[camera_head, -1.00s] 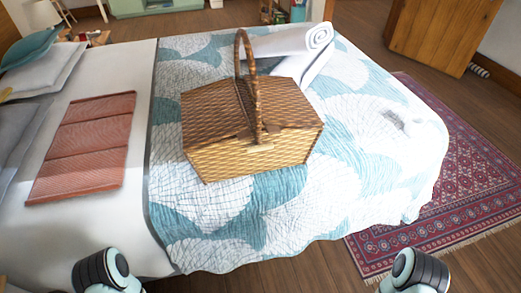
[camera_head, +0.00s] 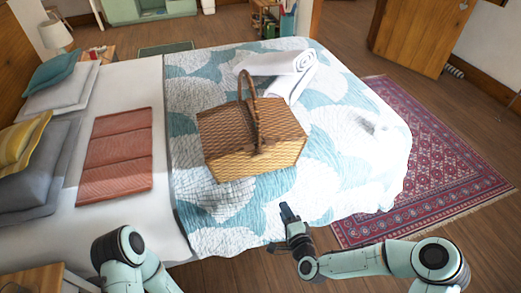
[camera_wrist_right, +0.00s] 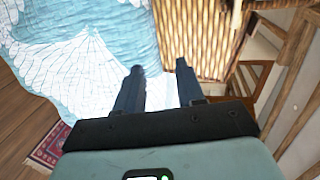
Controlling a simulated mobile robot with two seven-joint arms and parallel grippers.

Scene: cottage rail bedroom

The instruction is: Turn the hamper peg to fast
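The hamper is a closed, wicker picnic basket (camera_head: 235,160) with an upright arched handle (camera_head: 247,100), standing on the bed. Its front side faces me. My left gripper is out of view.
A patterned quilt (camera_head: 350,150) covers the bed around the hamper. The quilt in front of the hamper is clear.

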